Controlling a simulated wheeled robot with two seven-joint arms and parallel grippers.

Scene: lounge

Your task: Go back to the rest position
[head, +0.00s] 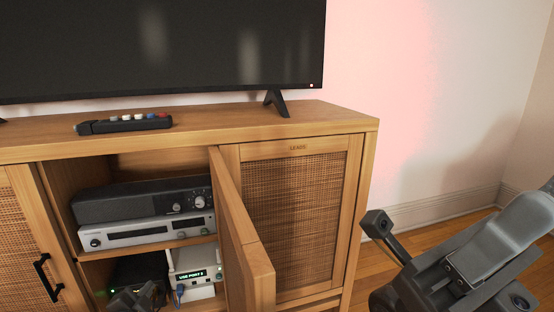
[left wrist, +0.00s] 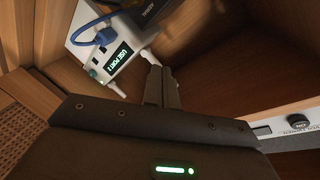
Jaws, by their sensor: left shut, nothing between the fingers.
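My left gripper (head: 138,298) is at the bottom edge of the head view, in front of the lower compartment of the open cabinet. In the left wrist view its two dark fingers (left wrist: 161,88) are together and hold nothing. The same white device (head: 194,268) shows in the head view, right of the gripper. My right arm (head: 455,275) is at the lower right; I see no right fingertips.
The wooden cabinet (head: 255,123) has an open door (head: 243,235) sticking out just right of the gripper. A shelf above holds a black unit (head: 140,201) and a silver unit (head: 145,233). A remote (head: 125,124) and a television (head: 165,45) are on top. Floor shows at right.

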